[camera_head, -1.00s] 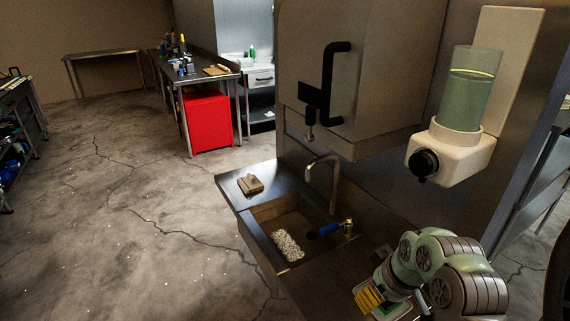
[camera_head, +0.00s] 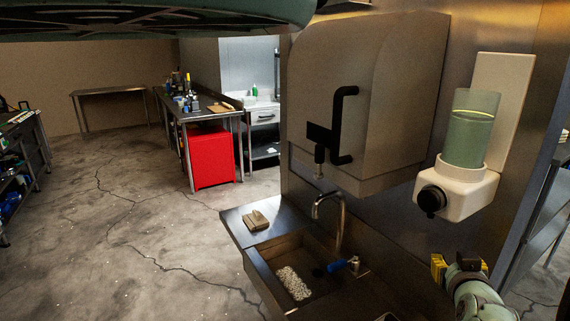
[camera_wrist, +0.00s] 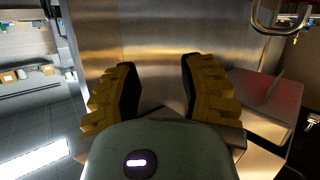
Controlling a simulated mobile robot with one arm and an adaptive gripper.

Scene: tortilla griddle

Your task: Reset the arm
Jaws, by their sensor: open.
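My gripper (camera_head: 459,262) is at the lower right of the head view, beside the sink and below the dispenser on the wall. Its yellow fingers point upward. In the wrist view, my gripper (camera_wrist: 157,72) has its two yellow, dark-padded fingers spread wide with nothing between them. A shiny metal surface lies beyond the fingers. Most of my arm is out of the head view.
The sink counter (camera_head: 236,229) holds a brown block (camera_head: 256,219); the faucet (camera_head: 341,215) rises behind the basin. A large metal hood-type machine (camera_head: 390,100) and a soap dispenser (camera_head: 460,185) are close by. Open floor lies left, before a red cabinet (camera_head: 212,158).

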